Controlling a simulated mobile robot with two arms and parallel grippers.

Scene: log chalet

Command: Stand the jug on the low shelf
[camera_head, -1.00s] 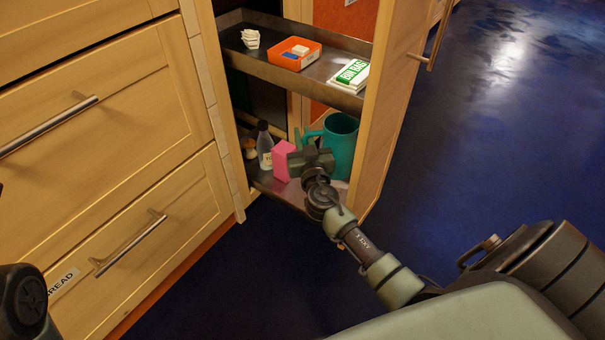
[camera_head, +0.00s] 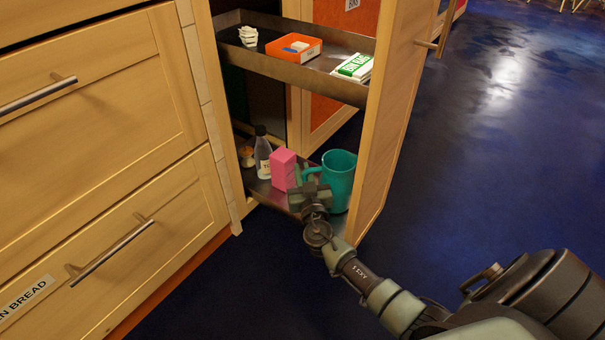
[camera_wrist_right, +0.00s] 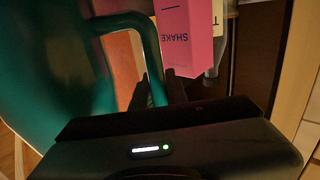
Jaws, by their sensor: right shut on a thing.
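The teal jug (camera_head: 340,182) is upright at the right end of the low shelf (camera_head: 265,191), inside the pull-out unit. Its base is partly hidden, so I cannot tell whether it touches the shelf. My right gripper (camera_head: 306,186) is shut on the jug's handle, on the jug's left side. In the right wrist view the handle (camera_wrist_right: 124,22) runs down between the fingers (camera_wrist_right: 160,92), with the jug's body (camera_wrist_right: 45,70) on the left. My left gripper is not in view.
A pink carton (camera_head: 284,170) stands close left of the gripper, with a clear bottle (camera_head: 263,156) beyond it. The unit's wooden front (camera_head: 388,130) is close right of the jug.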

